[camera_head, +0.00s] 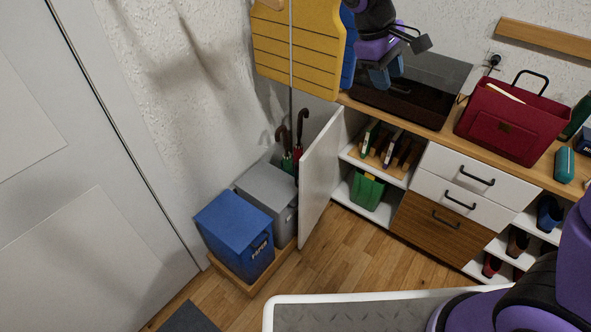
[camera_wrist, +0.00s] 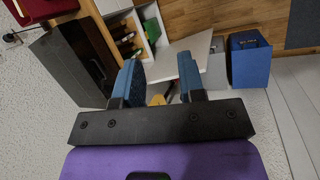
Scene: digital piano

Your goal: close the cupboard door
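The white cupboard door (camera_head: 319,178) stands wide open at the left end of the low cabinet, sticking out toward the room.
A blue bin (camera_head: 235,235) and a grey bin (camera_head: 268,198) stand on a wooden tray left of the door, with umbrellas (camera_head: 299,135) behind. A yellow slatted object (camera_head: 300,45) hangs above. A red bag (camera_head: 512,120) sits on the cabinet. Floor (camera_head: 350,240) before the compartment is clear.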

